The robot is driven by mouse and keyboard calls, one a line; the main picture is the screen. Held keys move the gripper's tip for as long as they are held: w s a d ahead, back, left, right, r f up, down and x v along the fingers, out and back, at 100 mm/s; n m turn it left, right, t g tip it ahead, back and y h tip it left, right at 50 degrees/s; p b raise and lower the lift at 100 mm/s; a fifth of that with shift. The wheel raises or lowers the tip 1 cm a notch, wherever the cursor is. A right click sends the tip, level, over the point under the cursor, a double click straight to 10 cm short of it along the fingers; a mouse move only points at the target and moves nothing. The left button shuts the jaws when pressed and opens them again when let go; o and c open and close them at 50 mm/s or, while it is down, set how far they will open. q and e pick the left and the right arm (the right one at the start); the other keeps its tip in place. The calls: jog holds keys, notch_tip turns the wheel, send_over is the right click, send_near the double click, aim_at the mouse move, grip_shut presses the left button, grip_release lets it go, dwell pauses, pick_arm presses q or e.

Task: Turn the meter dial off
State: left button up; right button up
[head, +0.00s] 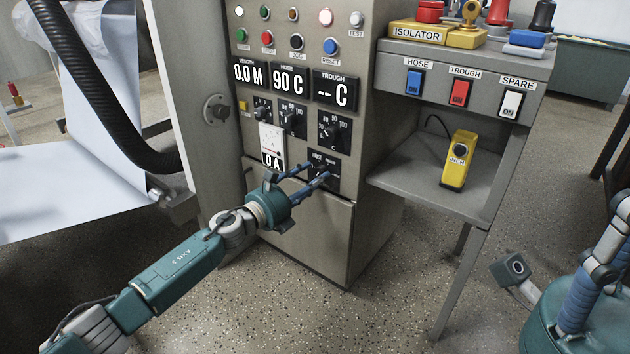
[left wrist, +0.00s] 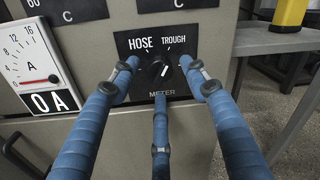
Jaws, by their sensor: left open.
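The meter dial (left wrist: 158,69) is a small dark round knob on a black panel labelled HOSE, TROUGH and METER. A pale mark shows on the knob, but I cannot tell its exact setting. In the head view the panel (head: 318,158) sits low on the grey cabinet, partly behind my fingers. My left gripper (head: 318,176) is open in front of it. In the left wrist view two blue fingers flank the knob and a third is below it; contact is unclear. My right gripper (head: 597,265) shows partly at the right edge, with its fingertips cut off.
To the right, a grey stand (head: 400,177) holds a yellow inch pendant (head: 459,160) and rocker switches (head: 461,94). Speckled floor in front of the cabinet is clear.

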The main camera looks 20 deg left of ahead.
pick_arm(q)
jog(key=shift+w+d, duration=0.25)
jog(key=shift+w, duration=0.35)
jog(key=c, duration=1.2)
jog(key=shift+o, duration=0.2)
